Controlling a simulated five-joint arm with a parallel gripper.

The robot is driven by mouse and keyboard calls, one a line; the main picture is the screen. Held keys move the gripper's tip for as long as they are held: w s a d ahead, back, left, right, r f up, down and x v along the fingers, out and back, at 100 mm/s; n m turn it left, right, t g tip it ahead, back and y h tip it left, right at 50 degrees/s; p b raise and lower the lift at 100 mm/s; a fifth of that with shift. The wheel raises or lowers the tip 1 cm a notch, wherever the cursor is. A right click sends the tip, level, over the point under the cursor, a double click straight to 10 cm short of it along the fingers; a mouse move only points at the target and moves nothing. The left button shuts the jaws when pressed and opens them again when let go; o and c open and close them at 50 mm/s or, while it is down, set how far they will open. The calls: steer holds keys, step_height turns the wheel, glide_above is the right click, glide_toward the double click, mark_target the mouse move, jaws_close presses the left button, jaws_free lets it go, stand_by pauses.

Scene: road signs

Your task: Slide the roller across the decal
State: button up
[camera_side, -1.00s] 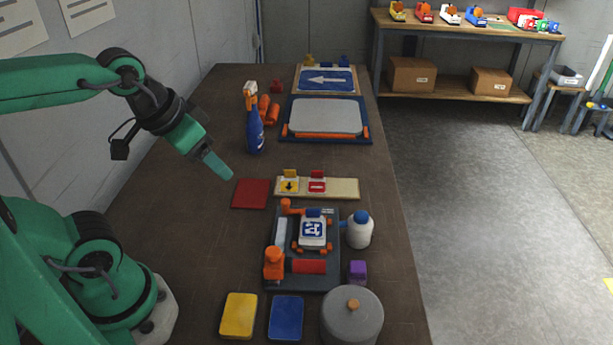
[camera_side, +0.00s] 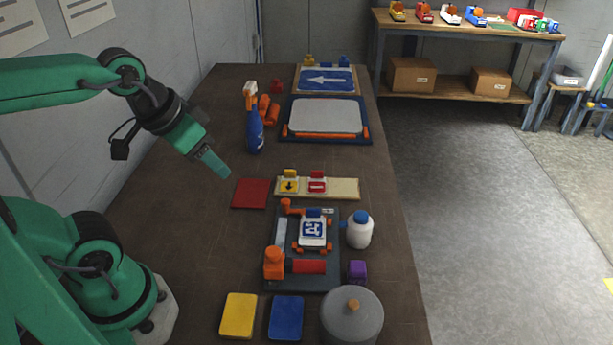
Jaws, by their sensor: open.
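My gripper (camera_side: 226,173) hangs in the air at the left, above the table near the red pad, apart from every object. It is open and empty. A small white sign with a blue decal (camera_side: 312,229) sits among orange clamps on a dark grey fixture (camera_side: 328,283). A red bar (camera_side: 309,267), which may be the roller, lies on the fixture's front part beside an upright orange block (camera_side: 274,264). Orange cylinders (camera_side: 268,110) also lie beside the spray bottle farther back; I cannot tell whether one is the roller.
A red pad (camera_side: 250,193) and a pale board (camera_side: 344,188) with two small signs lie behind the fixture. A white bottle (camera_side: 359,232), purple block (camera_side: 357,271) and grey lidded pot (camera_side: 351,318) stand to its right and front.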

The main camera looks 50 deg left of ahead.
steer(key=g, duration=0.5)
glide_toward(273, 251)
steer(key=shift+w+a, duration=0.2)
steer(key=shift+a, duration=0.1)
steer(key=shift+d+f+g, duration=0.25)
steer(key=shift+f+g, duration=0.05)
steer(key=shift+f, duration=0.1)
steer(key=shift+f, duration=3.8)
